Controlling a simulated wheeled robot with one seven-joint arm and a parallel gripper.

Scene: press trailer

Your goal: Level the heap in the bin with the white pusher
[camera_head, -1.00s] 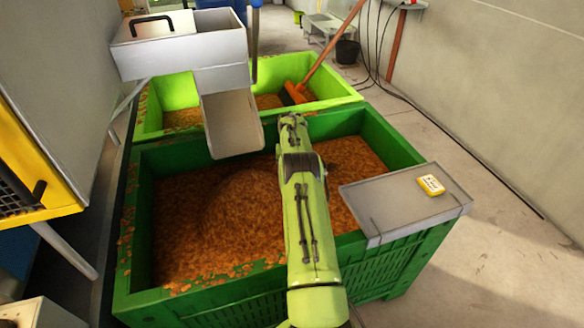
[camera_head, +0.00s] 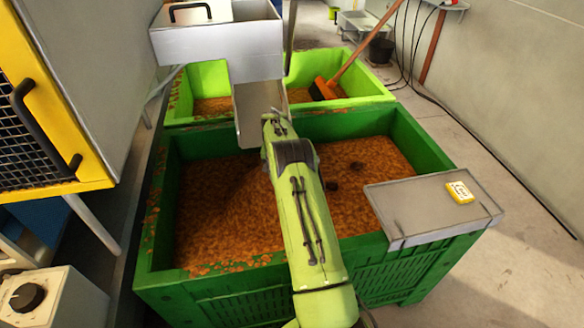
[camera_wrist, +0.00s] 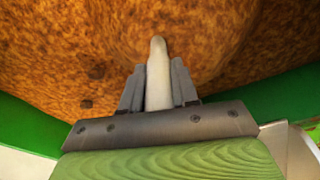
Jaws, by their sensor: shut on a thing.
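The green bin (camera_head: 215,290) stands in front of me, with brown crumbly material (camera_head: 215,215) heaped in it. In the wrist view the heap (camera_wrist: 60,40) fills the upper part. My gripper (camera_wrist: 158,80) is shut on the white pusher (camera_wrist: 157,55), whose pale, round-ended shaft stands between the fingers. I cannot see a pusher head or tell whether the pusher touches the material. In the head view my green arm reaches over the bin and hides the gripper and pusher.
A metal chute (camera_head: 262,105) hangs over the bin's back edge. A lighter green bin (camera_head: 205,75) with a broom (camera_head: 345,70) stands behind.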

